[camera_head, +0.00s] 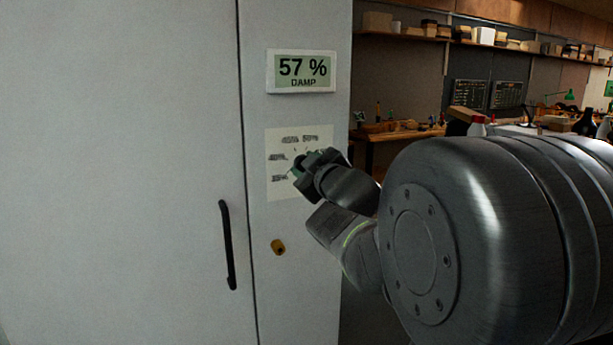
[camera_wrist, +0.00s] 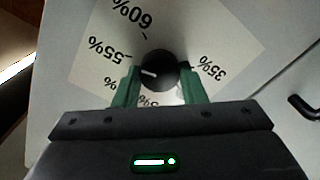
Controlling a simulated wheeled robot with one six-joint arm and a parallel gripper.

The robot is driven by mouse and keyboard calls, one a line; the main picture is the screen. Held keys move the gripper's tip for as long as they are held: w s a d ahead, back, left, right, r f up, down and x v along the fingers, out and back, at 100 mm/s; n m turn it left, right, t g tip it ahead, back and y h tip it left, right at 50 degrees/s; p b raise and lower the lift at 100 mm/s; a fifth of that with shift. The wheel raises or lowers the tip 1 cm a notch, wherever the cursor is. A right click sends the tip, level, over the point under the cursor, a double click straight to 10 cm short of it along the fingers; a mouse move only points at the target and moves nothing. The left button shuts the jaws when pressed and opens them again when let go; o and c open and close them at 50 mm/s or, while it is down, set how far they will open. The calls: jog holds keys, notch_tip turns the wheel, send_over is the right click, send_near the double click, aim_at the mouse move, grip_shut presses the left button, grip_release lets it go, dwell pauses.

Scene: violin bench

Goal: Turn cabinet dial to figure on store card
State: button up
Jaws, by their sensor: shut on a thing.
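The dial is a round black knob (camera_wrist: 158,70) with a white pointer mark, on a pale printed scale sheet (camera_wrist: 228,42). In the wrist view, 60%, 55% and 35% are readable; other figures are partly covered. The pointer aims to the picture's left, near 55% and a partly hidden figure below it; I cannot tell the exact setting. My gripper (camera_wrist: 159,86) is shut on the dial with its green fingers on both sides. In the head view, my gripper (camera_head: 308,172) is at the sheet (camera_head: 282,183) and hides the dial. I see no store card.
A display (camera_head: 302,71) above the sheet reads 57 % DAMP. The grey cabinet (camera_head: 130,150) has a black door handle (camera_head: 227,245), and a brass-coloured knob (camera_head: 278,246) sits below the sheet. A cluttered workbench (camera_head: 400,134) and shelf (camera_head: 408,37) are behind at right.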

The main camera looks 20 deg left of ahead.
jog(key=shift+f+n+b, duration=0.2)
jog(key=shift+n+b, duration=2.45)
jog(key=shift+n, duration=2.45)
jog(key=o, duration=1)
jog(key=shift+s+r, duration=0.1)
jog(key=shift+p+v, duration=1.3)
jog(key=shift+v, duration=5.55)
